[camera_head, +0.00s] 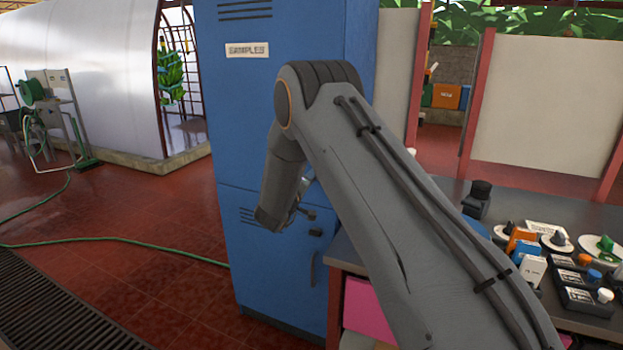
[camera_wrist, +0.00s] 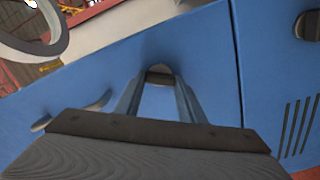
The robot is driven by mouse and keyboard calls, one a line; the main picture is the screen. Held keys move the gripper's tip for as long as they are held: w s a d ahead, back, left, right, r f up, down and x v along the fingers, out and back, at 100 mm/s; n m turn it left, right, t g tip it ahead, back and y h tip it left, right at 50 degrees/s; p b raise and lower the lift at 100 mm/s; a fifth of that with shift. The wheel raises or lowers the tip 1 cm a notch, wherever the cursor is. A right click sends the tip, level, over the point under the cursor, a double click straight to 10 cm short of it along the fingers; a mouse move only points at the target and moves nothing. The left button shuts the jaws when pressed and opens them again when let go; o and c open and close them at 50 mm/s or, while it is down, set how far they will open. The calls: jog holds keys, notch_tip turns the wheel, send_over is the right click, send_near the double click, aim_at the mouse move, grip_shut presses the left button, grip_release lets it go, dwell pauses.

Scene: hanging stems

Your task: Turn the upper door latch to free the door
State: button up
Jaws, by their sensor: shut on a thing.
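The blue sample cabinet (camera_head: 225,130) has an upper and a lower door, split by a seam. My gripper (camera_head: 303,205) is at the cabinet front near this seam, partly hidden by my arm in the head view. In the wrist view my gripper (camera_wrist: 159,84) is shut on the dark upper door latch (camera_wrist: 160,75), which shows between its fingertips. The upper latch cannot be made out clearly in the head view. The upper door looks shut. A grey handle (camera_wrist: 88,106) shows to the left of the fingers.
The lower door has its own dark latch (camera_wrist: 307,25), a handle (camera_head: 313,268) and vent slots (camera_wrist: 302,125). A green hose (camera_head: 130,240) crosses the red floor on the left.

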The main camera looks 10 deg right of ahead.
jog(key=n, duration=0.5)
jog(key=shift+a+n, duration=0.15)
jog(key=shift+n, duration=0.15)
dwell(0.4)
jog(key=o, duration=1)
jog(key=shift+a+f, duration=0.1)
jog(key=shift+o, duration=0.2)
jog(key=b+v, duration=0.1)
jog(key=v, duration=0.6)
jog(key=shift+s, duration=0.2)
jog(key=shift+a, duration=0.1)
